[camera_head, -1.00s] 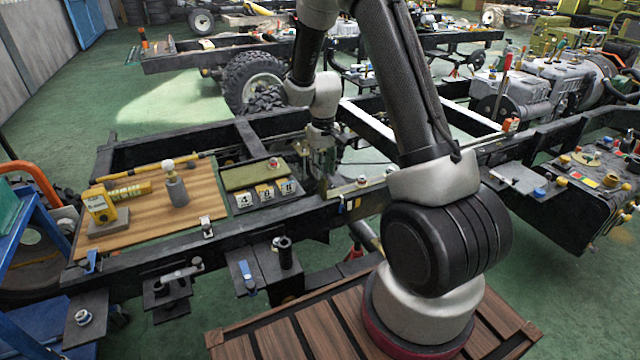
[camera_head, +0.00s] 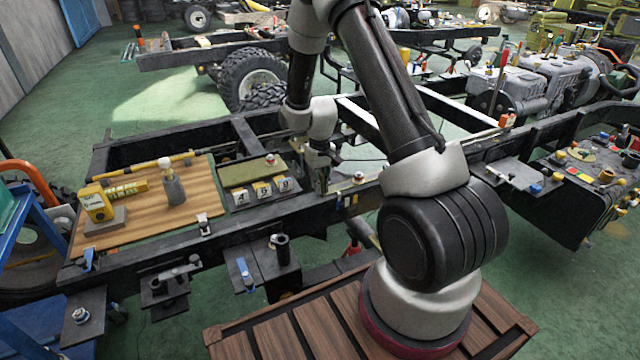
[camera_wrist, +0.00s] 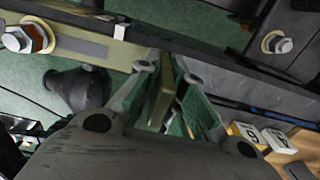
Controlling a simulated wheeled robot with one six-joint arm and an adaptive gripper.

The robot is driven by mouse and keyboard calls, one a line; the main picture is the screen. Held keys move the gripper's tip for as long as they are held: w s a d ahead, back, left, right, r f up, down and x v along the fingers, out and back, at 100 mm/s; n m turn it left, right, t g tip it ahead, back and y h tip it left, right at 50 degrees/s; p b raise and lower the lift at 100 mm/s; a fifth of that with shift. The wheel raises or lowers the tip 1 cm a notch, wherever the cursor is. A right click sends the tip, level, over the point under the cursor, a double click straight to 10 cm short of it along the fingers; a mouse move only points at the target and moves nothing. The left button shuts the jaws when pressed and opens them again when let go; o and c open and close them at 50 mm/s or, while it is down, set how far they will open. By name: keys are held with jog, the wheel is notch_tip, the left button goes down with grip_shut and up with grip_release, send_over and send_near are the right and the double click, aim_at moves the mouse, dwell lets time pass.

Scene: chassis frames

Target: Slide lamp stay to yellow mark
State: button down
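My gripper (camera_head: 321,183) points down at the frame's near rail, between the lettered white blocks and a bolt with a red base. In the wrist view the gripper (camera_wrist: 168,78) has its fingers around or beside a thin upright olive-tan plate (camera_wrist: 162,97), possibly the lamp stay. I cannot tell whether they press on it. A pale flat strip (camera_wrist: 75,42) with a grey section runs from the fingers toward the bolt (camera_wrist: 20,40) at upper left.
A wooden board (camera_head: 140,222) with a yellow device (camera_head: 97,205) and a grey bottle-shaped part (camera_head: 172,187) lies at left. White blocks (camera_head: 262,189) stand beside a green plate (camera_head: 250,170). Brackets with bolts (camera_head: 168,285) jut from the near rail. Green floor lies beyond.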

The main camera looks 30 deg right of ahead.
aim_at(337, 187)
jog(key=shift+d, duration=0.1)
jog(key=d, duration=0.6)
jog(key=shift+d, duration=0.1)
jog(key=c, duration=1.5)
grip_release()
notch_tip(337, 187, up, 12)
